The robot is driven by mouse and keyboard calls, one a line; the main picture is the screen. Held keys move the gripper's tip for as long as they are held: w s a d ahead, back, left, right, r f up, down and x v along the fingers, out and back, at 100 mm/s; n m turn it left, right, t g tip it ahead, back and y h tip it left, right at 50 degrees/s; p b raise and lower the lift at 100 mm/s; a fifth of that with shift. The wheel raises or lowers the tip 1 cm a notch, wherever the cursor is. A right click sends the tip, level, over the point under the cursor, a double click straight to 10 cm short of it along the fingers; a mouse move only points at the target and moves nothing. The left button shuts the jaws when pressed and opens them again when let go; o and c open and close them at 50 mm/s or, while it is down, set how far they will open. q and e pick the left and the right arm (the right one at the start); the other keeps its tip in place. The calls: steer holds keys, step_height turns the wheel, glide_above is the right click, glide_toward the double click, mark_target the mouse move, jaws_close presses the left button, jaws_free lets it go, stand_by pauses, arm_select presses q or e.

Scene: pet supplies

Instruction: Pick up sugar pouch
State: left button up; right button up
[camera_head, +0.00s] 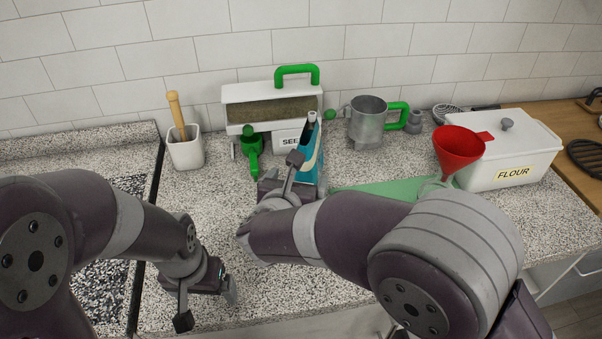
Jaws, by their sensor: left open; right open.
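A teal and white pouch-like packet (309,160) stands upright on the speckled counter, in front of the seed box. No label on it is readable, so I cannot confirm it is the sugar pouch. My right gripper (290,175) is open beside its left and near side and hides part of it. I cannot tell whether they touch. My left gripper (208,301) is open and empty, low over the near left part of the counter.
A white seed box (240,92) with a green handle stands behind, beside a green tool (251,150). A white cup (186,152) stands left. A metal mug (367,121), red funnel (457,146), green board (375,188) and white flour box (505,160) are right.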

mark_target(306, 164)
arm_select(q)
step_height(306, 164, up, 2)
steer(key=shift+r+p, duration=0.1)
steer(key=shift+p, duration=0.8)
arm_select(e)
steer(key=x, duration=1)
steer(key=shift+a+f, duration=0.1)
steer(key=shift+f, duration=0.05)
arm_select(q)
steer(key=shift+w, duration=0.15)
arm_select(e)
steer(key=shift+w+f, duration=0.1)
steer(key=shift+w, duration=0.05)
steer(key=shift+c, duration=0.5)
steer(key=c, duration=1.1)
steer(key=shift+o, duration=0.2)
